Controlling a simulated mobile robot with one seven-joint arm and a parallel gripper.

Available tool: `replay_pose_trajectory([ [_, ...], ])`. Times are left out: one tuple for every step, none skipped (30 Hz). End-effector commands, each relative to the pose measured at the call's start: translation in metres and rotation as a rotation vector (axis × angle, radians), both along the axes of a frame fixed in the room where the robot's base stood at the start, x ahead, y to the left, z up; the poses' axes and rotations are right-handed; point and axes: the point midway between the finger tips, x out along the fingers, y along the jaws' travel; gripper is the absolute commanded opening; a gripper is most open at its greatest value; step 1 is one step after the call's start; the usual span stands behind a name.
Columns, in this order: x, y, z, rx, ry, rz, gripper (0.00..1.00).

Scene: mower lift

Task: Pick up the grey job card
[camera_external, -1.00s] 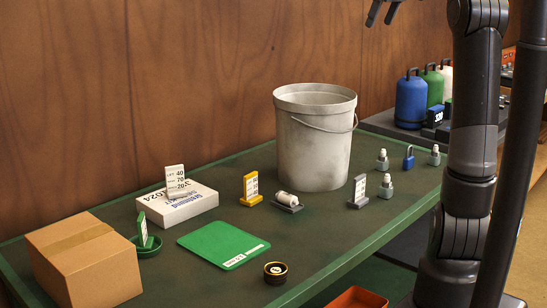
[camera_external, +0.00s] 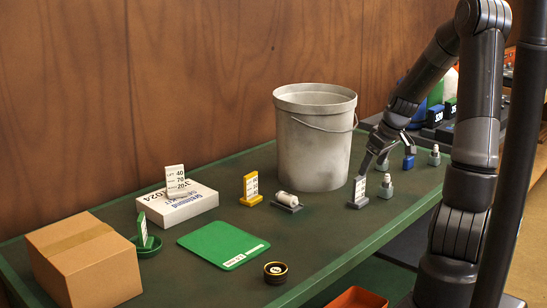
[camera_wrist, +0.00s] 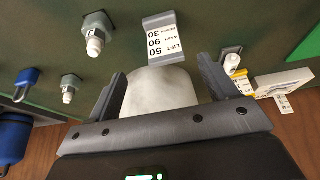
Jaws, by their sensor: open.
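The grey job card (camera_external: 359,190) stands upright on its small grey base on the green bench, in front of and right of the bucket. In the wrist view the card (camera_wrist: 162,38) shows its printed face, "LIFT 50", just beyond the fingertips. My gripper (camera_external: 375,163) is open, tilted down, just above and behind the card; it appears apart from it. In the wrist view nothing is held between the fingers of my gripper (camera_wrist: 160,78).
The pale bucket (camera_external: 313,145) stands close left of my gripper. White-topped plugs (camera_external: 385,187) and a blue padlock (camera_external: 408,160) stand to the right. A yellow card (camera_external: 250,188), green mat (camera_external: 222,245) and cardboard box (camera_external: 85,262) are further left. Bench in front of the card is clear.

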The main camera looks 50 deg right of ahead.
Motion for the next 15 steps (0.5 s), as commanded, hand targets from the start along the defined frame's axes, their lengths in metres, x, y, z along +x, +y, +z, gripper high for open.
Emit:
replay_pose_trajectory([
  [0.000, 0.001, -0.005, 0.002, 0.001, 0.000, 0.78],
  [0.001, 0.001, -0.008, 0.003, 0.001, 0.000, 0.78],
  [0.002, 0.001, -0.011, 0.003, 0.000, 0.000, 0.78],
  [0.004, 0.001, -0.014, 0.002, 0.000, 0.001, 0.78],
  [0.005, 0.001, -0.017, 0.002, 0.001, 0.002, 0.78],
  [0.007, 0.001, -0.023, 0.003, 0.001, 0.002, 0.78],
  [0.009, 0.001, -0.027, 0.003, 0.001, 0.000, 0.78],
  [0.010, 0.002, -0.031, 0.004, 0.001, 0.002, 0.78],
  [0.013, 0.002, -0.036, 0.003, 0.001, 0.003, 0.78],
  [0.015, 0.002, -0.040, 0.002, 0.000, 0.002, 0.78],
  [0.016, 0.002, -0.043, 0.003, 0.000, 0.001, 0.78],
  [0.018, 0.002, -0.047, 0.003, 0.001, 0.000, 0.78],
  [0.019, 0.001, -0.050, 0.002, 0.000, 0.001, 0.78],
  [0.020, 0.001, -0.052, 0.001, 0.000, 0.000, 0.78],
  [0.021, 0.001, -0.054, 0.001, 0.000, 0.001, 0.78],
])
